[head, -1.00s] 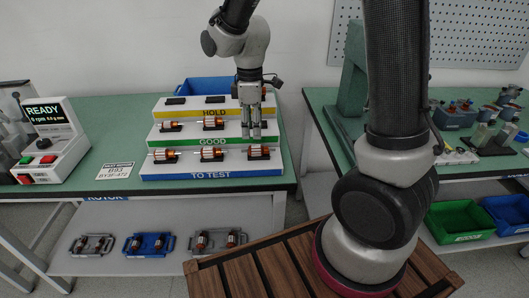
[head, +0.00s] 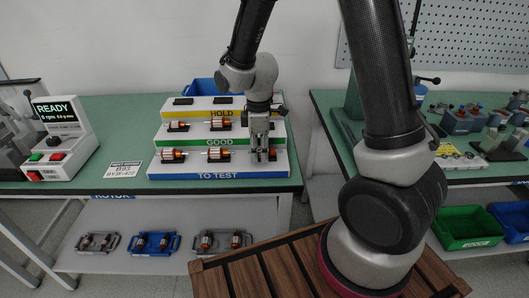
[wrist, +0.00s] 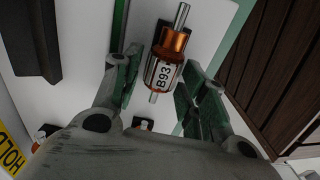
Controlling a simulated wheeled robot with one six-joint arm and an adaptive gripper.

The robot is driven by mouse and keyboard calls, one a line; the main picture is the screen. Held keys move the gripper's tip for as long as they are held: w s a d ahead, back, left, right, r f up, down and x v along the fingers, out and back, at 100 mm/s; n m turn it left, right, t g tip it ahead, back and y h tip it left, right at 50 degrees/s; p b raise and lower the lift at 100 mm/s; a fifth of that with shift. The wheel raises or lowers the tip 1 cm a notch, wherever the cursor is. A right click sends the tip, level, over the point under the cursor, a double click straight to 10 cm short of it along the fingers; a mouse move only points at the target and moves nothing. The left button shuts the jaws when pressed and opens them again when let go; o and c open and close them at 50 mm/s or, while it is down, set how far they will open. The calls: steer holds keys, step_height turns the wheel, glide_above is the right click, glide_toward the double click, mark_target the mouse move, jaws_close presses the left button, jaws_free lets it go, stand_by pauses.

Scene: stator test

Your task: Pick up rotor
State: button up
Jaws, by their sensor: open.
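The rotor marked B93 (wrist: 165,70), with copper windings and a steel shaft, lies between the two fingers of my gripper (wrist: 163,85) in the wrist view. The fingers are open on either side of it, with a gap showing, especially on the left. In the head view my gripper (head: 263,157) is down at the right end of the TO TEST step and mostly hides that rotor. Two other rotors sit on the same step, at its left (head: 172,155) and middle (head: 217,153). Two more rotors sit on the step above, at left (head: 178,125) and middle (head: 221,123).
The stepped rack (head: 218,175) stands on a green bench with a READY test unit (head: 58,140) and a B93 card (head: 124,169) at left. A blue bin (head: 200,86) is behind it. Trays with rotors (head: 152,243) lie on the lower shelf.

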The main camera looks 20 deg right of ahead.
mark_target(259, 147)
jaws_close()
steer(key=shift+r, duration=5.05)
step_height(259, 147, up, 5)
